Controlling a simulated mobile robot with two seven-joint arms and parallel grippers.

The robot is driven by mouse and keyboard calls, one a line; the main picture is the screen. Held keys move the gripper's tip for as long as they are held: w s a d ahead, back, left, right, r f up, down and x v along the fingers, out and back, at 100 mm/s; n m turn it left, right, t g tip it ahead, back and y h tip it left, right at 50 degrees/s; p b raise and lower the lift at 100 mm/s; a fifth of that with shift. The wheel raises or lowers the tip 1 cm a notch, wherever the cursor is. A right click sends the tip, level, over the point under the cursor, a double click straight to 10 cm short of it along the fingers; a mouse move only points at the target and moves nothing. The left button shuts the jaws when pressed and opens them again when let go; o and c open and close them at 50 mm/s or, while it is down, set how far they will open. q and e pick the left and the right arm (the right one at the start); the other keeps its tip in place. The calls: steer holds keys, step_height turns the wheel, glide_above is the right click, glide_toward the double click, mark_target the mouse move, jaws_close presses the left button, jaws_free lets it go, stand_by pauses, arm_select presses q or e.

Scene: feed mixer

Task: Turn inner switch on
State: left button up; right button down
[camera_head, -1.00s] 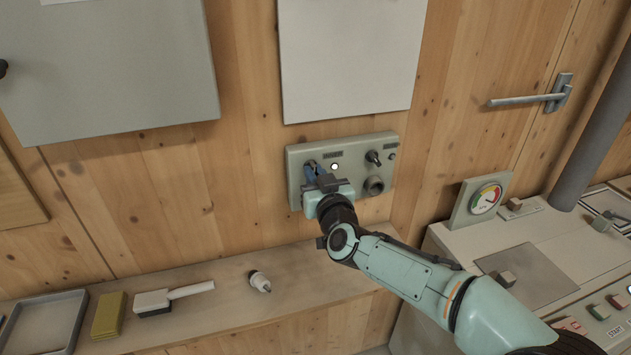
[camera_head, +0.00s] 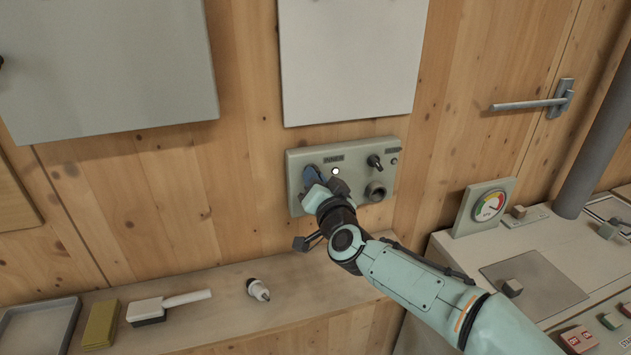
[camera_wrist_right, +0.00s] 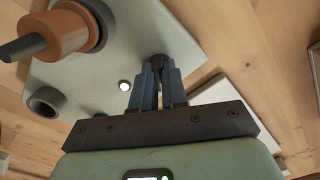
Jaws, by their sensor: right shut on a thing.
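A grey-green switch panel (camera_head: 353,157) is fixed to the wooden wall. It carries a label and a lit white lamp (camera_head: 335,171), which also shows in the right wrist view (camera_wrist_right: 124,86). My right gripper (camera_head: 312,174) is at the panel's left part, beside the lamp. In the right wrist view its blue fingers (camera_wrist_right: 158,88) are shut on a dark switch knob (camera_wrist_right: 157,61) on the panel face. In the head view the gripper and wrist hide most of that switch. My left gripper is not in view.
A shelf (camera_head: 215,305) below holds a white brush (camera_head: 168,306), a yellow sponge-like block (camera_head: 101,325), a grey tray (camera_head: 40,325) and a small white-and-dark part (camera_head: 259,289). A console with a gauge (camera_head: 488,206) stands at the right.

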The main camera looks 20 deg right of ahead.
stand_by(0.4)
steer(key=c, duration=1.2)
jaws_free()
steer(key=shift+o, duration=0.2)
steer(key=s, duration=1.3)
steer(key=shift+s+d+b, duration=0.2)
steer(key=shift+d+b, duration=0.05)
steer(key=shift+b, duration=0.2)
